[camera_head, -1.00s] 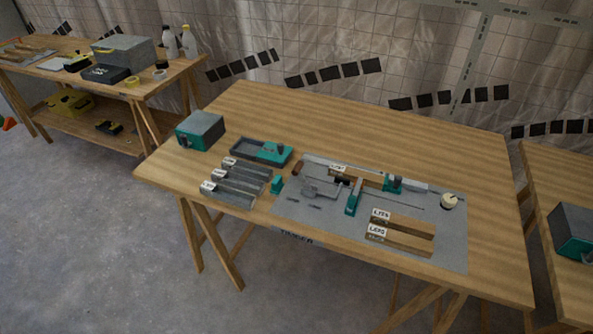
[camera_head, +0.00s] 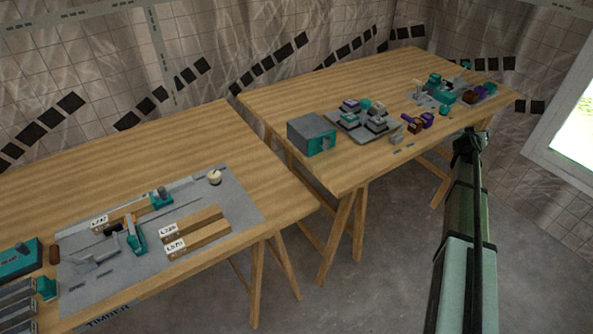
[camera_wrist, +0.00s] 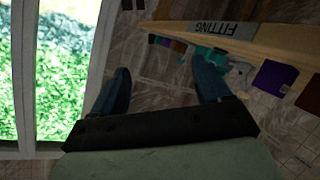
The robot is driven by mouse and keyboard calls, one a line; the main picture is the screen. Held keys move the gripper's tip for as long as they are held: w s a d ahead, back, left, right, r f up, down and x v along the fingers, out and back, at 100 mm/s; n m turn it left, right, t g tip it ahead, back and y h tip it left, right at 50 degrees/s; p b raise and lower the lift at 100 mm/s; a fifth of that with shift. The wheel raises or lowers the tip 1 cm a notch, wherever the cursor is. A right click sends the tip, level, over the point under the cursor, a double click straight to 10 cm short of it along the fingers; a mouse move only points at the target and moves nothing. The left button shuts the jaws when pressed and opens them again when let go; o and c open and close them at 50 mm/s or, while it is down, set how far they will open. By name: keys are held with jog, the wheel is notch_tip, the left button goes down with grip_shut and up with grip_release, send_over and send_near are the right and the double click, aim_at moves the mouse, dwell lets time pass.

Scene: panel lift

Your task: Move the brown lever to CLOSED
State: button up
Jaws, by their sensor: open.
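My gripper shows in the wrist view (camera_wrist: 160,76) with its two dark fingers spread apart and nothing between them. In the head view, my arm reaches from the lower right toward the far table, with its dark end (camera_head: 469,143) in front of that table's right edge. A small brown part (camera_head: 415,127) lies beside purple ones on this table. Another brown part (camera_head: 470,98) is near its right end. I cannot tell which is the lever, or its position. A brown piece (camera_wrist: 179,46) also shows in the wrist view.
The far table (camera_head: 330,100) holds a grey and teal box (camera_head: 312,135) and a grey plate with several blocks. The near table (camera_head: 235,135) carries a grey mat with timber pieces. A bright window (camera_wrist: 65,60) is left in the wrist view. Floor between the tables is clear.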

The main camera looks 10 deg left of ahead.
jog(key=w+a+r+n+t, duration=0.1)
jog(key=w+a+r, duration=0.3)
jog(key=a+r, duration=0.15)
jog(key=w+a+r+n+g+y, duration=0.1)
jog(key=a+r+n+y, duration=0.1)
jog(key=a, duration=1.1)
jog(key=w+a+r+n+y, duration=0.1)
jog(key=a+r, duration=0.2)
jog(key=a, duration=0.9)
jog(key=s+a+n+g+y, duration=0.15)
jog(key=s+a, duration=0.35)
jog(key=a, duration=0.9)
jog(key=s+a+n+g+y, duration=0.1)
jog(key=s+a+n, duration=0.3)
jog(key=a, duration=0.9)
jog(key=s+a+n+g+y, duration=0.15)
jog(key=s+a, duration=0.35)
jog(key=a, duration=0.9)
jog(key=s+a+n+g+y, duration=0.15)
jog(key=s+a+n, duration=0.25)
jog(key=s+a, duration=1.05)
notch_tip(320, 180, up, 4)
jog(key=n+g+h, duration=0.2)
jog(key=n+g, duration=0.5)
jog(key=n, duration=0.4)
send_over(51, 253)
notch_tip(51, 253, down, 14)
jog(key=shift+a+r, duration=0.1)
jog(key=shift+a, duration=0.05)
